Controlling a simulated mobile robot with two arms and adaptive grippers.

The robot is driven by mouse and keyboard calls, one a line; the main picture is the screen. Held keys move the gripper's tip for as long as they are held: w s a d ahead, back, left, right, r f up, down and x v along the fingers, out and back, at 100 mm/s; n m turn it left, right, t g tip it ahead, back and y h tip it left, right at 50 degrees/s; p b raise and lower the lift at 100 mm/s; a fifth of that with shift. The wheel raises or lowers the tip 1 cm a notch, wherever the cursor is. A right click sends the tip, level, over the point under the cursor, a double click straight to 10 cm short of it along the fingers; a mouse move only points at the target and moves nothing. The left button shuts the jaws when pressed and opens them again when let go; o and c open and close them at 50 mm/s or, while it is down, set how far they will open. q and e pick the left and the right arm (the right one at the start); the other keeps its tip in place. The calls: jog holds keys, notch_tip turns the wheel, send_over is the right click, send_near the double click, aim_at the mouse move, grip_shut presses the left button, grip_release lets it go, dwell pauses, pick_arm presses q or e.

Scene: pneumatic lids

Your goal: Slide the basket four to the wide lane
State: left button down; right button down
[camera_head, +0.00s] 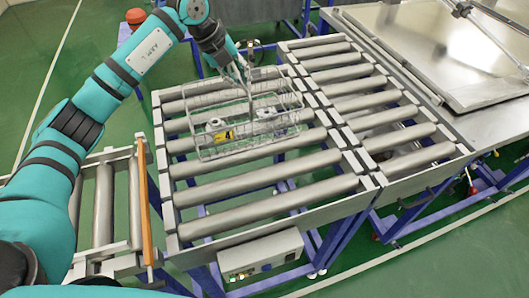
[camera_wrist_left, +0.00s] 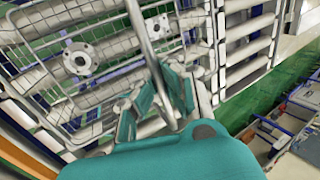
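A wire basket (camera_head: 242,127) with a raised handle sits over the rollers of the middle lane (camera_head: 260,179), towards its far half. It holds a few small grey metal parts, one with a yellow patch. The basket (camera_wrist_left: 50,56) also fills the upper left of the left wrist view, with a round flanged part (camera_wrist_left: 80,58) inside. My left gripper (camera_head: 243,75) is at the basket's handle at its far side. In the left wrist view my left gripper's fingers (camera_wrist_left: 158,95) lie close on both sides of the handle bar and appear closed on it. My right gripper is out of view.
Another roller lane (camera_head: 375,105) adjoins on the right, with a metal table (camera_head: 450,60) beyond. A short roller section (camera_head: 105,205) with an orange bar (camera_head: 145,200) lies at the left. A grey control box (camera_head: 262,255) hangs at the front. The near rollers are empty.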

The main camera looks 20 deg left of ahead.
pick_arm(q)
jog(key=shift+w+r, duration=0.15)
jog(key=shift+w+a+p, duration=0.25)
jog(key=shift+w+a, duration=0.4)
jog(key=shift+w, duration=0.3)
jog(key=shift+w+a+p, duration=0.25)
jog(key=shift+w+a, duration=0.4)
jog(key=shift+w, duration=0.25)
jog(key=shift+w+a+p, duration=0.25)
jog(key=shift+w+a, duration=0.4)
jog(key=shift+w, duration=0.3)
jog(key=shift+w+a, duration=0.35)
jog(key=shift+w, duration=0.1)
jog(key=shift+w+a+p, duration=0.3)
jog(key=shift+w+p, duration=0.05)
jog(key=shift+w, duration=0.15)
